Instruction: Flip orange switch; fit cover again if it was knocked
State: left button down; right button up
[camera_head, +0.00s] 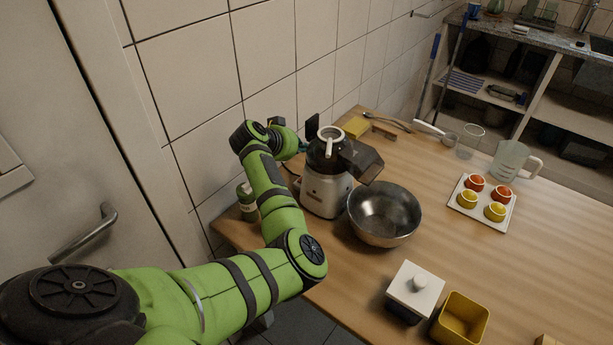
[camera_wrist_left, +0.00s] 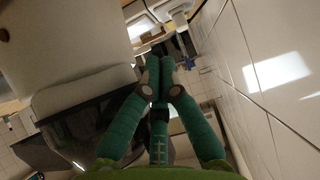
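The appliance (camera_head: 325,190) has a white base and a dark upper part with a pale ring on top (camera_head: 331,132). It stands on the table's left side near the tiled wall. A dark angular piece (camera_head: 362,162) juts from its right side, and a black flap (camera_head: 312,126) stands at its back; I cannot tell which is the cover. No orange switch is clearly seen.
A steel bowl (camera_head: 384,214) stands close to the appliance's right. A green bottle (camera_head: 247,200) is by the arm. A white-lidded box (camera_head: 414,290), a yellow container (camera_head: 462,318), a tray of cups (camera_head: 460,213) and a jug (camera_head: 509,160) are on the table (camera_head: 440,250).

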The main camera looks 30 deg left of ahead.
pick_arm(q)
jog(key=f+b, duration=0.5)
jog(key=w+f+b, duration=0.1)
jog(key=f+b, duration=0.1)
jog(key=f, duration=0.1)
jog(key=shift+f+b, duration=0.15)
jog(key=shift+b, duration=0.15)
jog(key=shift+w+f, duration=0.1)
jog(key=shift+f, duration=0.2)
pick_arm(e)
notch_tip(320, 180, down, 8)
jog(key=w, duration=0.1)
jog(key=shift+w, duration=0.3)
jog(key=shift+a, duration=0.15)
pick_arm(q)
jog(key=shift+f+b, duration=0.3)
jog(key=shift+f, duration=0.1)
pick_arm(e)
jog(key=shift+f, duration=0.1)
pick_arm(q)
jog(key=shift+f, duration=0.35)
pick_arm(e)
jog(key=shift+f, duration=0.2)
pick_arm(q)
jog(key=shift+w+r, duration=0.1)
pick_arm(e)
jog(key=shift+r, duration=0.15)
